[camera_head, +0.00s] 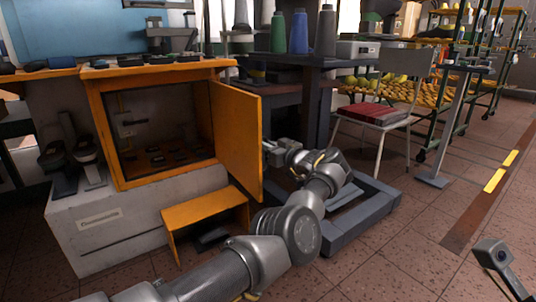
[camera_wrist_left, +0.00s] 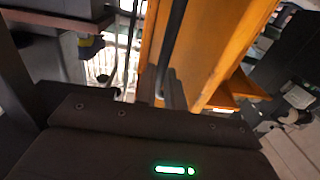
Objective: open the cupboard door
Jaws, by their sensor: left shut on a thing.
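The orange cupboard (camera_head: 96,112) stands on a pale base at the left. Its door (camera_head: 237,135) is swung wide open, hinged at the right side, and the dark inside shows. My left gripper (camera_head: 270,152) is at the outer face of the door, near its free edge. In the left wrist view the door (camera_wrist_left: 238,45) fills the upper middle, and a dark upright bar, the handle (camera_wrist_left: 172,45), runs down toward the gripper. The left gripper is shut on the handle; its fingertips are mostly hidden. My right gripper does not show clearly.
A small orange step (camera_head: 205,208) stands on the floor before the cupboard. A dark stand (camera_head: 315,100) with thread cones is just beyond the door. A chair (camera_head: 372,120) with a red item is farther right.

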